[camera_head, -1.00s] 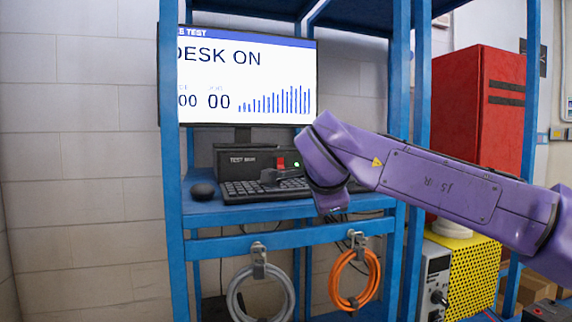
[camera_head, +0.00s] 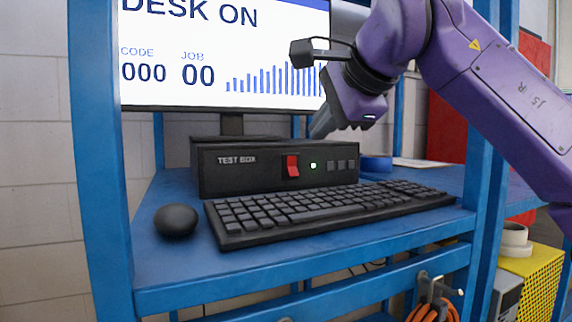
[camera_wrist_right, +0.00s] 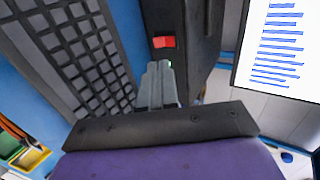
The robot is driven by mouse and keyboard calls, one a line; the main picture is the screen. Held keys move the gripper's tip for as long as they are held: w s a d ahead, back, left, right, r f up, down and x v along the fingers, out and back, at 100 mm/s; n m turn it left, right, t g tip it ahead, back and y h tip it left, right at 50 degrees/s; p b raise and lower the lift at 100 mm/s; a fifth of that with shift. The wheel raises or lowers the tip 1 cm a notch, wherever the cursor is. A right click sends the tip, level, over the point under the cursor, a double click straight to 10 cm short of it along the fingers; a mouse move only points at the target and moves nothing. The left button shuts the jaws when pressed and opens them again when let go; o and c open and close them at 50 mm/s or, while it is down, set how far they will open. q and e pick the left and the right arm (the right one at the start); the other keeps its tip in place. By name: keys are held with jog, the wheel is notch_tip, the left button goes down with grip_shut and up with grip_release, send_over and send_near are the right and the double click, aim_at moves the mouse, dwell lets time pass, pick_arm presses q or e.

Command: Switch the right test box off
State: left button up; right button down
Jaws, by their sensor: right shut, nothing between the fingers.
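A black box labelled TEST BOX (camera_head: 235,178) stands on the blue shelf behind the keyboard. It is the only test box I see. My right gripper (camera_head: 320,130) is shut and empty, above the box's front, up and right of the switch. In the right wrist view the shut fingertips (camera_wrist_right: 158,66) point toward the red switch (camera_wrist_right: 163,42) and appear just short of it; contact cannot be told. My left gripper is out of view.
A black keyboard (camera_head: 320,210) lies in front of the box, with a mouse (camera_head: 176,221) at its left. The monitor (camera_head: 215,75) behind reads DESK ON. Blue rack posts (camera_head: 100,150) flank the shelf. An orange cable (camera_head: 432,310) hangs below.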

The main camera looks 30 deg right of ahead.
jog(key=p, duration=0.2)
send_near(294, 170)
jog(key=x, duration=0.7)
jog(key=shift+a, duration=0.1)
jog(key=shift+s, duration=0.1)
